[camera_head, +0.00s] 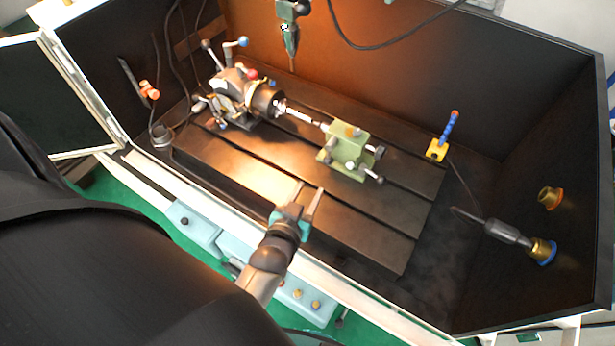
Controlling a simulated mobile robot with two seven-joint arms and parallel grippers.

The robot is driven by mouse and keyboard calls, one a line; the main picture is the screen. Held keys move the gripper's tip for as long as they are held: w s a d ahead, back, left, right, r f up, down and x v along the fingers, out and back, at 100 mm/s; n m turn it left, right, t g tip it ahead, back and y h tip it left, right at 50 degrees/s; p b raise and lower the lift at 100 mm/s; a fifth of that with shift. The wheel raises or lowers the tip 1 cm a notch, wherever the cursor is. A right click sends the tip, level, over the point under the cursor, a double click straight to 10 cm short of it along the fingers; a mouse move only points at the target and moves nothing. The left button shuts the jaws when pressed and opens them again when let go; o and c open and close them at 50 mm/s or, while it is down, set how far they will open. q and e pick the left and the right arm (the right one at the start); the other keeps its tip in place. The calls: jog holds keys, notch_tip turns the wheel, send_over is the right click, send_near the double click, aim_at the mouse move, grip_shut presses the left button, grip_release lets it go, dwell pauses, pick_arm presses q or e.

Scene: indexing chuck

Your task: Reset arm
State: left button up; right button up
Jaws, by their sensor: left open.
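My left gripper (308,197) is open and empty. Its two fingers point up the picture over the front part of the slotted metal bed (240,180). The indexing chuck (262,100) stands on the bed at the upper left, with levers that have blue and red knobs. A thin shiny workpiece (300,114) reaches from the chuck to the green tailstock (347,148). My gripper is apart from the chuck, workpiece and tailstock, on the near side of them. My right gripper does not show.
A dark walled enclosure with a white front rim (190,213) surrounds the bed. A green tool (289,38) hangs at the back. A blue and yellow nozzle (440,145) stands at the right. A grey cylindrical tool (508,233) is near the right wall. The bed's front right is clear.

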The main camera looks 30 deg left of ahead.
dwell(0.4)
pick_arm(q)
jog(key=s+d+r+m+g+h, duration=0.1)
jog(key=s+d+r+m+g, duration=0.1)
jog(key=s+r+g, duration=0.4)
jog(key=s+d+r+m+g+h, duration=0.2)
jog(key=s+g, duration=0.2)
jog(key=s, duration=0.5)
notch_tip(320, 180, down, 33)
jog(key=s+g+b, duration=0.2)
jog(key=b, duration=0.9)
jog(key=s+a+f+b, duration=0.1)
jog(key=s+f+b, duration=0.3)
jog(key=s+f, duration=0.3)
jog(key=s+a+f+b, duration=0.1)
jog(key=s+f+b, duration=0.3)
jog(key=s+f, duration=0.4)
notch_tip(320, 180, down, 7)
jog(key=shift+a+f+g+y+b, duration=0.2)
jog(key=shift+a+g+y+b, duration=0.1)
jog(key=shift+a+g, duration=0.1)
